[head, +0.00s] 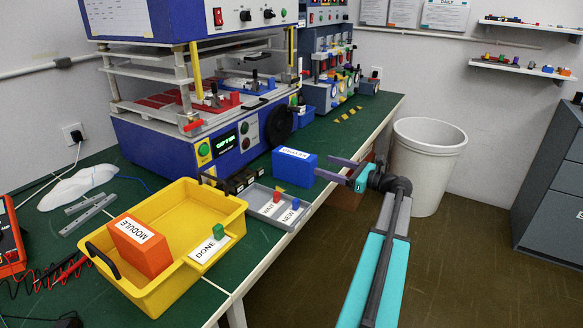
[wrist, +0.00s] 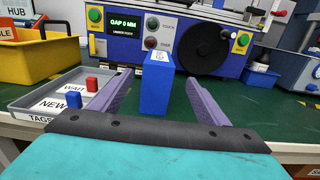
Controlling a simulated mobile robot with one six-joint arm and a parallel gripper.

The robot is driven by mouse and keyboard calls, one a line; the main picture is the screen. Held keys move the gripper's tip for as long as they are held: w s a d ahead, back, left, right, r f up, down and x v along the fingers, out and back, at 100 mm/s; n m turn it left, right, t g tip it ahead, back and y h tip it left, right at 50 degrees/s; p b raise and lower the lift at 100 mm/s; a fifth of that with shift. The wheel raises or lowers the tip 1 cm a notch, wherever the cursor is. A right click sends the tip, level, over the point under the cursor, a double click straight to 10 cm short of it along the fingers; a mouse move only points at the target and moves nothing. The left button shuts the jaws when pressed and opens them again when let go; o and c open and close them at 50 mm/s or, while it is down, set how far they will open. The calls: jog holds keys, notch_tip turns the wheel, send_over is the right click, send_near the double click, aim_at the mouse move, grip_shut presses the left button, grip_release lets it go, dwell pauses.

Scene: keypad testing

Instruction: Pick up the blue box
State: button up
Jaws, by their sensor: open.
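The blue box (head: 292,172) stands on the green bench top near its front edge, with a white label on its top. In the wrist view the blue box (wrist: 155,98) is upright, centred ahead between the two finger lines. My gripper (head: 329,168) is open and empty, just right of the box in the head view. In the wrist view my gripper (wrist: 156,84) shows its purple fingers spread on either side of the box's outline. I cannot tell whether the tips reach past its near face; no contact shows.
A grey tray (head: 265,215) with small red and blue blocks lies left of the box. A yellow bin (head: 163,293) holds an orange box (head: 139,247). A blue test machine (head: 172,148) stands behind. A white waste bin (head: 424,170) stands on the floor, right.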

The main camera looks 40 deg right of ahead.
aim_at(294, 156)
jog(key=shift+w+a, duration=0.1)
jog(key=shift+w, duration=0.05)
jog(key=shift+x, duration=4.25)
jog(key=shift+a, duration=0.1)
jog(key=shift+x, duration=2.6)
jog(key=shift+c, duration=0.2)
jog(key=c, duration=1.3)
jog(key=shift+o, duration=0.2)
jog(key=shift+r, duration=0.1)
